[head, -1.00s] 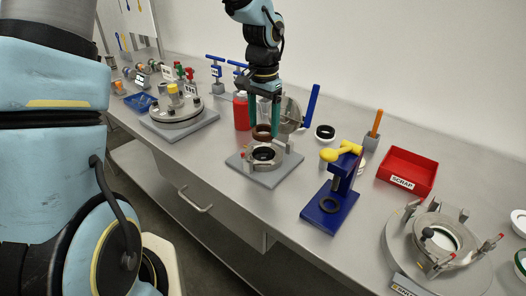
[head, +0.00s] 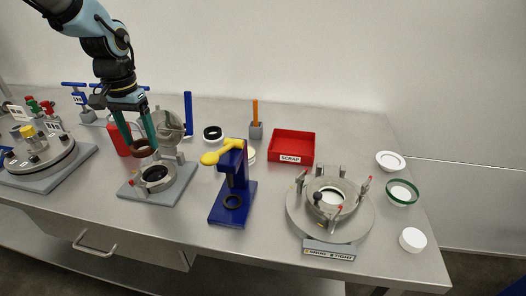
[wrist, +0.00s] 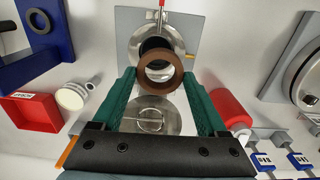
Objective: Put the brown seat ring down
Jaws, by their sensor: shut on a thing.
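My gripper (head: 139,143) is shut on the brown seat ring (head: 141,150), held between its two green fingertips. The ring hangs above and slightly left of a round metal body (head: 157,179) with a dark bore, on a grey square plate (head: 133,193). In the wrist view the brown ring (wrist: 143,71) sits between the fingertips and partly covers the metal body (wrist: 178,42). There is a gap between ring and body in the head view.
A blue press (head: 235,180) with a yellow lever stands right of the plate, and a red scrap bin (head: 293,146) behind it. A red cylinder (head: 121,141) stands close left of the fingers. Bare bench lies in front of the bin.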

